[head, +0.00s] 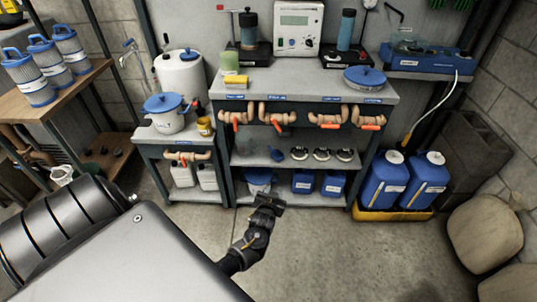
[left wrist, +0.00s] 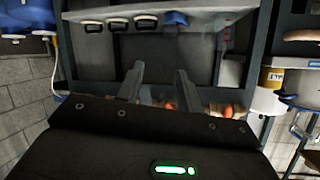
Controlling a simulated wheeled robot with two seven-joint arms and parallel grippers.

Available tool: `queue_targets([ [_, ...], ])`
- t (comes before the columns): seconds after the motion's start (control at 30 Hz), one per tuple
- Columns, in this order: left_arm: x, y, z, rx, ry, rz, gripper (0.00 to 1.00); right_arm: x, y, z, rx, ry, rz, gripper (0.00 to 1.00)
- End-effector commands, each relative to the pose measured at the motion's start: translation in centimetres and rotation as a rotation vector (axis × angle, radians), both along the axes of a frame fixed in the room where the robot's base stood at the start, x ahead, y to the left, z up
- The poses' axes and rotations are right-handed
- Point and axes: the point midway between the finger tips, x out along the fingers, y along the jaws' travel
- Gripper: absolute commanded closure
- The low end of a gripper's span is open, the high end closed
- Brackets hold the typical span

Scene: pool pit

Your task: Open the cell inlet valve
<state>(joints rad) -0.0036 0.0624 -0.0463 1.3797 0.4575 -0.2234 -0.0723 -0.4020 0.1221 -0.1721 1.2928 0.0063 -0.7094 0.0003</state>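Several tan pipe valves with orange handles sit in a row under the front edge of the workbench: far left (head: 236,119), second (head: 274,117), third (head: 328,121), far right (head: 369,121). Small blue labels above them are too small to read, so I cannot tell which is the cell inlet valve. The two left handles hang down; the two right handles lie roughly level. My left gripper (head: 268,200) is below the bench, in front of the lower shelf, apart from the valves. In the left wrist view its two fingers (left wrist: 159,88) are spread with nothing between them. My right gripper is out of view.
The workbench (head: 300,83) carries instruments. Another valve (head: 187,157) is on the small side stand at left. Blue jugs (head: 383,183) stand in a yellow tray at right. Black-topped items (head: 322,154) sit on the middle shelf. Floor before the bench (head: 310,250) is clear.

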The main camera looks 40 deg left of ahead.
Motion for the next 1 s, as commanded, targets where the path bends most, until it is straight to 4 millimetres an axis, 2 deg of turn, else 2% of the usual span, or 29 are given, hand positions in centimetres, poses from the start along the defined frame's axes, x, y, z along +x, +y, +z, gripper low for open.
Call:
queue_targets([
  [0.2,-1.6,-1.0,-3.1,-0.007,0.072,-0.035,0.64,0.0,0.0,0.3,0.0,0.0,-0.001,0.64],
  [0.43,-2.6,-1.7,-4.8,-0.013,0.114,-0.058,0.64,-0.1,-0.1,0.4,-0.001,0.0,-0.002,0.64],
  [0.87,-2.8,-1.8,-5.2,-0.014,0.121,-0.063,0.64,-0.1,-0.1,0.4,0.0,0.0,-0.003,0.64],
  [0.93,-2.0,-1.7,-5.0,-0.012,0.107,-0.062,0.64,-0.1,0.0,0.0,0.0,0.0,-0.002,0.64],
  [1.0,-0.1,-1.0,-4.2,0.007,0.077,-0.069,0.64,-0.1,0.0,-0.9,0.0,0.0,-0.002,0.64],
])
